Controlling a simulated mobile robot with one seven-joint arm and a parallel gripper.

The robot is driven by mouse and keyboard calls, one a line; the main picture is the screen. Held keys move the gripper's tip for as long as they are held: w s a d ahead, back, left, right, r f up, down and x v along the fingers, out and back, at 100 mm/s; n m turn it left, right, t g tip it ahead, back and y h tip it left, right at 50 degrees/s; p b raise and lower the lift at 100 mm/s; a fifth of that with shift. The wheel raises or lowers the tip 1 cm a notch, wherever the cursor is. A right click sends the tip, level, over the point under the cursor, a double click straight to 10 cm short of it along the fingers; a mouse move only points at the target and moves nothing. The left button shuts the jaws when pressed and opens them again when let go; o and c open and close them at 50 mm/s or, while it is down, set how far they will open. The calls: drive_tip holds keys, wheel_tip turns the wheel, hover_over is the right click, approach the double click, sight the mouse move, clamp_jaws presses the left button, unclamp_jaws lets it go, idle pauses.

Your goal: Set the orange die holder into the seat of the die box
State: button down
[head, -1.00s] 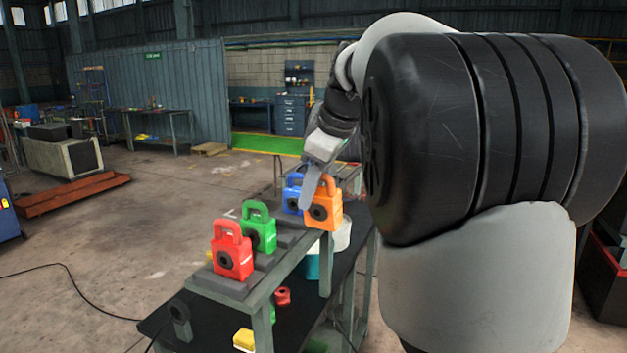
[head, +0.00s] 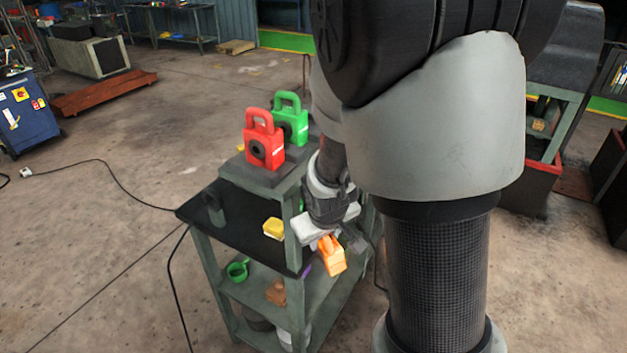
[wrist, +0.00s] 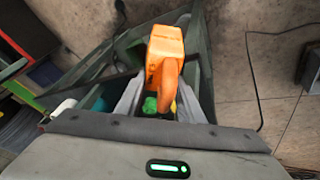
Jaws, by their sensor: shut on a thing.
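The orange die holder (head: 331,258) is gripped by its handle in my gripper (head: 330,240), held beside the near right side of the cart, apart from its shelves. In the wrist view the orange die holder (wrist: 165,60) sits between the two fingers of my gripper (wrist: 158,98), which are shut on its handle loop. The red die holder (head: 264,142) and the green die holder (head: 291,120) stand upright on the raised top shelf. I cannot make out the die box or its seat for sure. My arm hides the right part of the cart.
The cart's dark middle shelf (head: 243,222) bears a yellow block (head: 273,228). The lower shelf (head: 257,282) holds a green ring (head: 238,270) and other small items. A black cable (head: 171,275) runs down at the left. Open floor (head: 110,250) lies left of the cart.

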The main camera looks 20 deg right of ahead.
drive_tip(key=s+a+f+m, duration=0.1)
drive_tip(key=s+f, duration=0.1)
drive_tip(key=f, duration=0.5)
drive_tip(key=s+a+f+m+h, duration=0.1)
drive_tip(key=s+a+f+m, duration=0.1)
drive_tip(key=f, duration=0.6)
drive_tip(key=shift+s+f, duration=0.1)
